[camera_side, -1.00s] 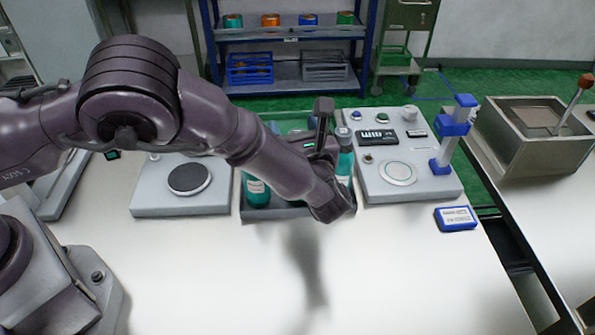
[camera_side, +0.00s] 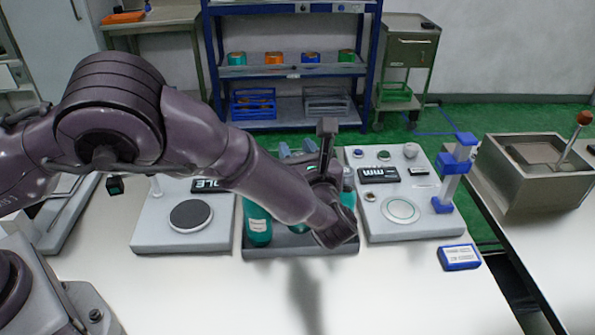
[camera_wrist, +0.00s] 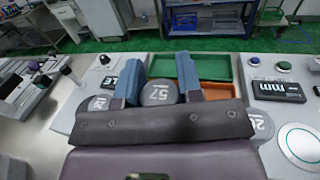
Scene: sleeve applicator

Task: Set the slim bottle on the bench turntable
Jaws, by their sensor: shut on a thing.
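In the wrist view my gripper (camera_wrist: 160,72) is shut on a bottle with a round grey cap marked 57 (camera_wrist: 158,93); only its top shows. Two other numbered caps, one to the left (camera_wrist: 98,103) and one to the right (camera_wrist: 262,124), are partly hidden. A dark round disc (camera_side: 191,215), seemingly the turntable, lies bare on the left grey unit.
The right grey unit (camera_side: 440,222) carries a pale ringed disc (camera_side: 400,210), buttons, a display and a blue upright stand (camera_side: 450,175). A blue-and-white box (camera_side: 459,257) lies in front of it. The tray has green (camera_wrist: 205,66) and orange (camera_wrist: 222,90) sections. The bench front is clear.

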